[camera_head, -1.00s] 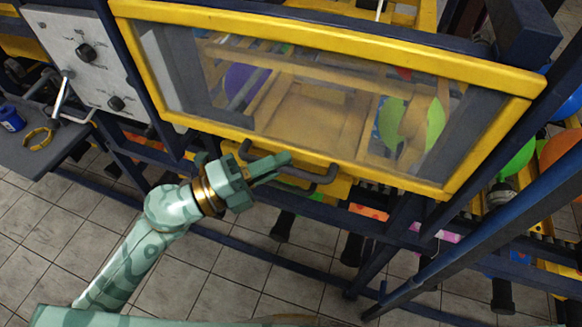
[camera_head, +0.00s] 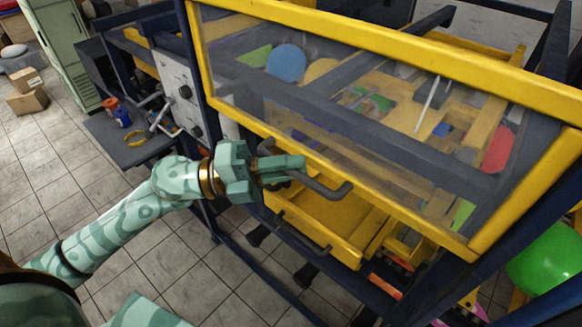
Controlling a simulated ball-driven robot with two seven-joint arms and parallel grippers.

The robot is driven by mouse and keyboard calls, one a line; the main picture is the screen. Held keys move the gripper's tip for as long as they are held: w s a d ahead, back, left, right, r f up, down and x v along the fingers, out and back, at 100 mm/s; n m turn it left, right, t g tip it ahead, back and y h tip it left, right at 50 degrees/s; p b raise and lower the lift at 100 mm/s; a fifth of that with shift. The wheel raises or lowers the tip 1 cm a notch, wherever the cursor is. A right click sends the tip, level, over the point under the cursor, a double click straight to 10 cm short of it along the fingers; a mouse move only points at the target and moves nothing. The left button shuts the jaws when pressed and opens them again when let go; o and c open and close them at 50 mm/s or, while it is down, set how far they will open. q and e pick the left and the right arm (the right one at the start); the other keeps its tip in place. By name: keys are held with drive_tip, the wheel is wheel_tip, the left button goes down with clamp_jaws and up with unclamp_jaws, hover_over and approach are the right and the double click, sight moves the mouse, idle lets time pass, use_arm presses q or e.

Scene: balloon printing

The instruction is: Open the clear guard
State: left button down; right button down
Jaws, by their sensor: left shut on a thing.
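The clear guard (camera_head: 330,105) is a transparent panel in a yellow frame on the front of the machine. It is tilted outward and up, with its lower edge away from the machine body. A dark bar handle (camera_head: 328,190) runs along its lower yellow rail. My left gripper (camera_head: 283,172) is shut on the handle near its left end. Its fingers cover that part of the handle. My right gripper is not in view.
A grey control panel with knobs (camera_head: 180,95) stands left of the guard. Cardboard boxes (camera_head: 28,94) lie at the far left. A green balloon (camera_head: 545,258) is at lower right. Tiled floor is free at left.

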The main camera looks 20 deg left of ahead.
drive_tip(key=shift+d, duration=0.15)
use_arm(q)
drive_tip(key=c, duration=1.4)
unclamp_jaws()
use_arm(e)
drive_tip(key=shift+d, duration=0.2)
